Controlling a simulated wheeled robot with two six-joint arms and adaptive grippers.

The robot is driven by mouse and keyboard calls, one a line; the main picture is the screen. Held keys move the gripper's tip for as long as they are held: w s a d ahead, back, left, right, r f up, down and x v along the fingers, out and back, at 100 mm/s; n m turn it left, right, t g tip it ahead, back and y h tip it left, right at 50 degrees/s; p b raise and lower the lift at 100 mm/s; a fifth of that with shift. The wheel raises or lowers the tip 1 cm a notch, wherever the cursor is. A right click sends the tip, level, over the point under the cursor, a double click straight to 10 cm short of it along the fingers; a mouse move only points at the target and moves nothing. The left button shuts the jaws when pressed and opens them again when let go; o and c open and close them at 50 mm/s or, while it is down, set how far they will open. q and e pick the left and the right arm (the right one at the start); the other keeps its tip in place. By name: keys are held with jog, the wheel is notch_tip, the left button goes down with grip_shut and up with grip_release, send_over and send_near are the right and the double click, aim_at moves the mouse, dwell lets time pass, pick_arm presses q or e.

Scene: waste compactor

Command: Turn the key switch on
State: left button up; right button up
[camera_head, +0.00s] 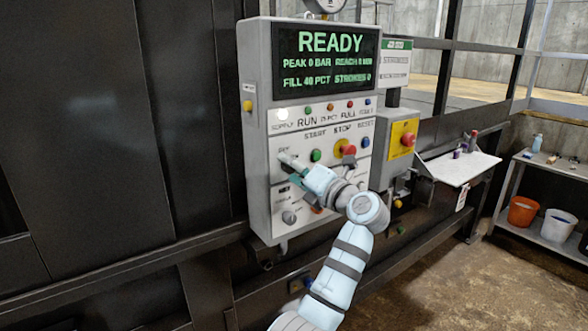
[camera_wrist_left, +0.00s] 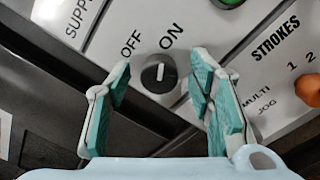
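The key switch (camera_wrist_left: 160,74) is a round black knob with a pale line on a grey panel, in the upper middle of the left wrist view. Its line points straight up in that picture, between the printed words OFF and ON. My left gripper (camera_wrist_left: 161,82) is open, with its teal-padded fingers on either side of the knob and gaps showing in the picture. I cannot tell if the tips reach the panel. In the head view my left gripper (camera_head: 290,167) is at the panel's left part and hides the knob. My right gripper is not in view.
The grey control box (camera_head: 258,120) has a screen (camera_head: 325,55) reading READY and a white light (camera_head: 283,114) over SUPPLY. A green button (camera_head: 316,155), a red button (camera_head: 348,149) and an orange STROKES knob (camera_wrist_left: 308,90) are close by. A red emergency button (camera_head: 407,139) is to the right.

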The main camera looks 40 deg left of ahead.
pick_arm(q)
jog(key=v, duration=1.2)
jog(key=shift+f, duration=0.15)
